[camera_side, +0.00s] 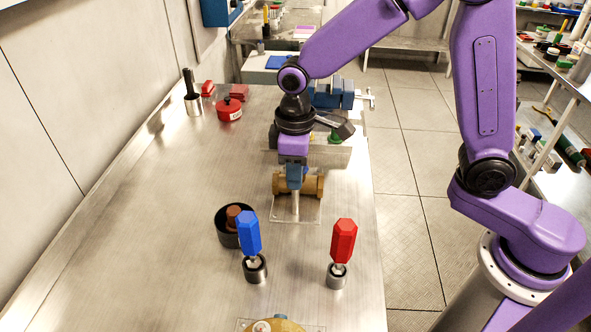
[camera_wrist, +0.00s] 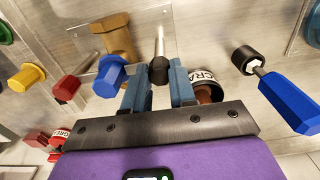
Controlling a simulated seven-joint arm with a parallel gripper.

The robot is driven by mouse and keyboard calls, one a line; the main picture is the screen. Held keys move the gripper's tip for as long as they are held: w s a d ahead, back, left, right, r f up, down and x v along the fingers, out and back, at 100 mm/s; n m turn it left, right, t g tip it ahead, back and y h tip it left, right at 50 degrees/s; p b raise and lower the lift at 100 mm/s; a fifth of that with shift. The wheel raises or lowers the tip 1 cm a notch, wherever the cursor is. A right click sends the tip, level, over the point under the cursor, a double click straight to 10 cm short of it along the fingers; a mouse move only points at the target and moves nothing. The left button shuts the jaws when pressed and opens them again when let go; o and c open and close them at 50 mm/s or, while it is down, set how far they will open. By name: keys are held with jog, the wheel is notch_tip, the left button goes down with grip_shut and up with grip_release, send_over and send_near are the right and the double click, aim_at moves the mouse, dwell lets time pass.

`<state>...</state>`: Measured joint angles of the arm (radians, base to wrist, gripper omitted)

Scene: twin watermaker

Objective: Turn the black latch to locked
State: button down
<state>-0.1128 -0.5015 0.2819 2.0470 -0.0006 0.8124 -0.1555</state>
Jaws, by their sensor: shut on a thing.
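My gripper (camera_side: 294,184) points down at a brass valve-like fitting (camera_side: 313,185) on a metal plate in the side view. In the wrist view, the blue fingers of my gripper (camera_wrist: 157,82) are closed around the black end (camera_wrist: 159,70) of a thin metal rod. This black end looks like the black latch's handle, and the rod runs up away from the fingers. The brass fitting (camera_wrist: 118,38) stands just left of the rod. In the side view the fingers hide the handle, and I cannot tell the latch's position.
A blue screwdriver (camera_side: 249,233) and a red screwdriver (camera_side: 344,240) stand upright in holders in front. A black cup (camera_side: 226,237) with a brown thing inside is beside them. Blue (camera_wrist: 108,75), red (camera_wrist: 66,88) and yellow (camera_wrist: 27,76) knobs lie left.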

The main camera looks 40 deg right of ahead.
jog(key=c, duration=0.9)
grip_release()
jog(key=shift+r, duration=0.1)
notch_tip(320, 180, up, 17)
jog(key=shift+r, duration=0.1)
jog(key=s+d+f+n, duration=0.1)
jog(key=s+d+f, duration=0.3)
jog(key=s, duration=0.3)
jog(key=s+d+f+n, duration=0.1)
jog(key=s+d+f, duration=0.3)
jog(key=s, duration=0.4)
jog(key=s+d+f+n, duration=0.1)
jog(key=s+d+f, duration=0.4)
jog(key=s, duration=0.3)
jog(key=shift+d+n, duration=0.4)
jog(key=shift+d, duration=0.4)
